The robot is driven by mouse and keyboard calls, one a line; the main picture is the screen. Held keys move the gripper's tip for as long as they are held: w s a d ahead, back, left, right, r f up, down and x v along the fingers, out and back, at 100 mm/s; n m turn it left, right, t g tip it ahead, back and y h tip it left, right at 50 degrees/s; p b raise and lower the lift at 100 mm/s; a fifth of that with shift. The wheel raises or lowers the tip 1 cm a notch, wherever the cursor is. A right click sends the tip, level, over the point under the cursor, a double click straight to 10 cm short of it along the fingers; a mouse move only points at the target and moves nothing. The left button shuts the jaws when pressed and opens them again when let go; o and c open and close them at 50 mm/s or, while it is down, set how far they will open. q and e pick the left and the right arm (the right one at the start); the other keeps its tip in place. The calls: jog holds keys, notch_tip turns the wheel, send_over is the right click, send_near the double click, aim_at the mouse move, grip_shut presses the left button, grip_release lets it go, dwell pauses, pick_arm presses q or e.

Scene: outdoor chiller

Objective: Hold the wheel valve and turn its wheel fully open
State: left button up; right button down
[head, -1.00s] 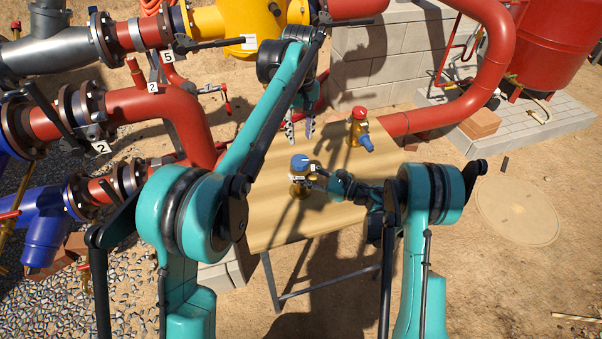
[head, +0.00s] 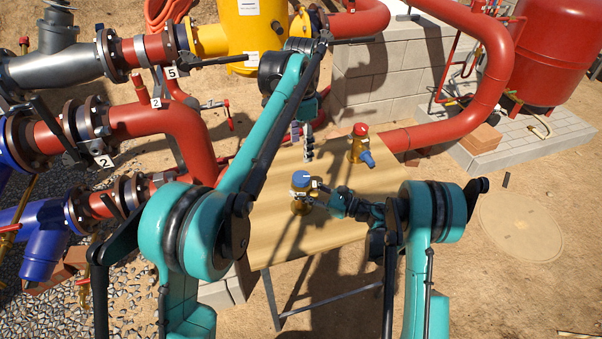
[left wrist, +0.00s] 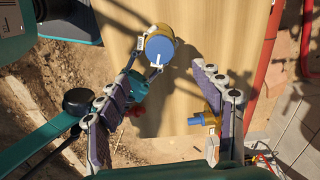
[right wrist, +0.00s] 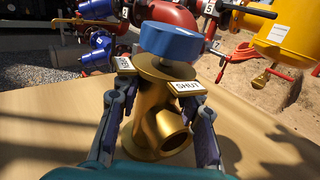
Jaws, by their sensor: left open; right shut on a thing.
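The wheel valve (right wrist: 155,122) is a brass body with a round blue wheel (right wrist: 172,41) on top, standing upright on the table. A white mark shows on the wheel in the left wrist view (left wrist: 160,50). A plate (right wrist: 188,87) below the wheel reads SHUT; a second plate (right wrist: 124,63) is unreadable. My right gripper (right wrist: 157,98) is shut on the brass body, one finger on each side, below the wheel. My left gripper (head: 302,143) is open and empty above the table, behind the wheel in the head view and clear of it. Its purple-padded fingers show in the left wrist view.
A second brass valve with a red top (head: 360,130) and blue side outlet stands farther back on the wooden table (head: 300,245). Red pipes (head: 165,105) run behind and left. A yellow vessel (head: 248,30) and block wall stand at the back.

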aim_at(301, 176)
pick_arm(q)
notch_tip(301, 176, down, 11)
jog(key=m, duration=1.2)
jog(key=shift+f, duration=0.1)
jog(key=c, duration=1.2)
